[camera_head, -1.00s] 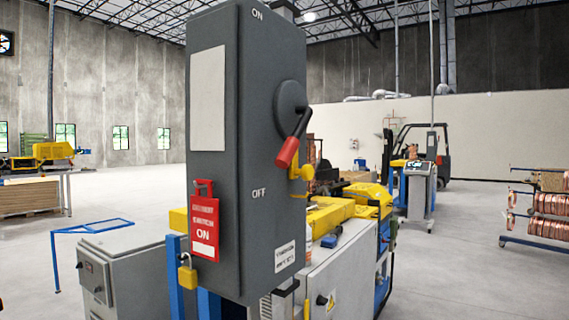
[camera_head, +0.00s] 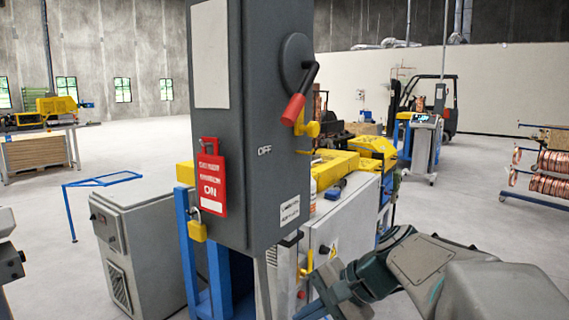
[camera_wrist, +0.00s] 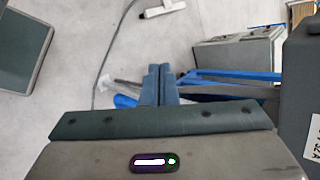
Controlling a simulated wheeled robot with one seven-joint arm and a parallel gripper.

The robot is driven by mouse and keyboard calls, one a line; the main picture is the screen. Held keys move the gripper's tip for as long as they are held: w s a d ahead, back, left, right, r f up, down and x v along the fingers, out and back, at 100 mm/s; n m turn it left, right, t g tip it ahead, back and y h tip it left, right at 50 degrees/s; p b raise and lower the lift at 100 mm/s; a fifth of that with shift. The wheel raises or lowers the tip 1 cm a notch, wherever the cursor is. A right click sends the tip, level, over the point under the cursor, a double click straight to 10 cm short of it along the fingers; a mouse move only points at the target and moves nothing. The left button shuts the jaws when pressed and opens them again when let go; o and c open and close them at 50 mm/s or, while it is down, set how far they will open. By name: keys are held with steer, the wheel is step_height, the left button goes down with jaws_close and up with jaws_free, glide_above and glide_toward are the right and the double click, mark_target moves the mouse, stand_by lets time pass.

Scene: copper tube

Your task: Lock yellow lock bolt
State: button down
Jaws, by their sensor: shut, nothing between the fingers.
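The yellow lock bolt (camera_head: 310,129) sits on the right side of the dark grey switch box (camera_head: 235,130), just below the red-tipped lever (camera_head: 293,108). The lever points down and left from its round hub. My arm comes in at the lower right of the head view, below the bolt.
The switch box (camera_wrist: 300,75) fills the right edge of the wrist view. A light grey cabinet (camera_head: 340,235) with a yellow machine (camera_head: 335,167) stands behind the box. A smaller grey cabinet (camera_head: 118,230) and blue posts are at its left. Open floor lies far left.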

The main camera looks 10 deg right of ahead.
steer(key=w+d+r+m+t+y+p, duration=0.1)
steer(key=w+d+r+m+t+y, duration=0.2)
steer(key=d+r, duration=0.5)
steer(key=w+d+r+m+t+y+p, duration=0.1)
steer(key=w+d+r+m+t+y, duration=0.2)
steer(key=r, duration=1.2)
steer(key=w+d+m+t, duration=0.1)
steer(key=w+d+t, duration=0.2)
steer(key=d, duration=0.3)
steer(key=shift+d+r+t+p, duration=0.2)
steer(key=shift+t+p, duration=0.15)
steer(key=shift+t, duration=0.25)
steer(key=w+a+r+p, duration=0.4)
steer(key=w+a, duration=0.1)
steer(key=a, duration=0.4)
steer(key=shift+w+a+r+p, duration=0.15)
steer(key=shift+w+r+p, duration=0.05)
steer(key=shift+w+p, duration=0.1)
steer(key=shift+s, duration=0.1)
